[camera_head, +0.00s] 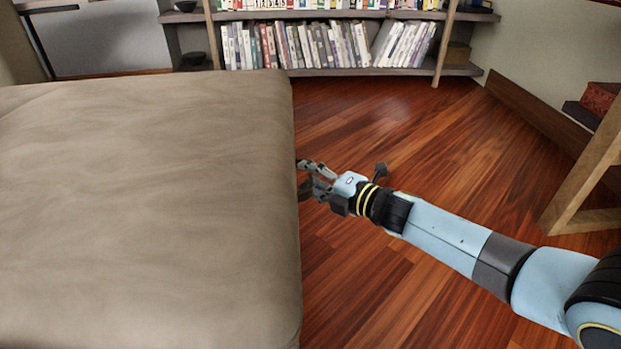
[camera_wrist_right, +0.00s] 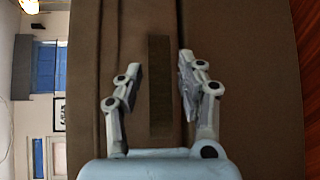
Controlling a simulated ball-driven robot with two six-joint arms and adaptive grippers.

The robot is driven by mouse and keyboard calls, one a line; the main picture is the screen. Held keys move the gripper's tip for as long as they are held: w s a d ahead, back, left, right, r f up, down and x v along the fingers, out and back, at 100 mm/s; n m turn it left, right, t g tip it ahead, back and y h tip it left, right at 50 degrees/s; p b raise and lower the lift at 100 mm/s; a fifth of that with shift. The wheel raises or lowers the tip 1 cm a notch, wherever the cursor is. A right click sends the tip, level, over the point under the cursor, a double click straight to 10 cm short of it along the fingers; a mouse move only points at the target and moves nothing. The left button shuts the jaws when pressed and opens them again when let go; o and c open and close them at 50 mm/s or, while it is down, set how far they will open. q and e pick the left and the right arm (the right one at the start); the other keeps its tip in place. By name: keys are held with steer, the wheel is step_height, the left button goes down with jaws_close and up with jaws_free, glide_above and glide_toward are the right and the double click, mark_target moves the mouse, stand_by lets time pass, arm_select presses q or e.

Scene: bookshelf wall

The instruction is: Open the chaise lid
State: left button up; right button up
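The chaise (camera_head: 150,200) fills the left half of the head view, with a flat, brownish-grey cushioned top that looks closed. My right gripper (camera_head: 303,180) is at the chaise's right edge, with its fingertips close to the side. In the right wrist view the brown chaise side (camera_wrist_right: 250,80) fills most of the picture, turned sideways. There my right gripper (camera_wrist_right: 160,80) is open, its two fingers on either side of a darker strip (camera_wrist_right: 159,90) on the chaise side. I cannot tell whether the fingers touch it. My left gripper is out of view.
A bookshelf (camera_head: 330,72) with rows of books stands along the back wall. Wooden floor (camera_head: 400,130) is clear to the right of the chaise. A wooden-legged piece of furniture (camera_head: 585,185) stands at the far right.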

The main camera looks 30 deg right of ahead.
steer(key=shift+c, duration=0.3)
jaws_close()
stand_by(0.3)
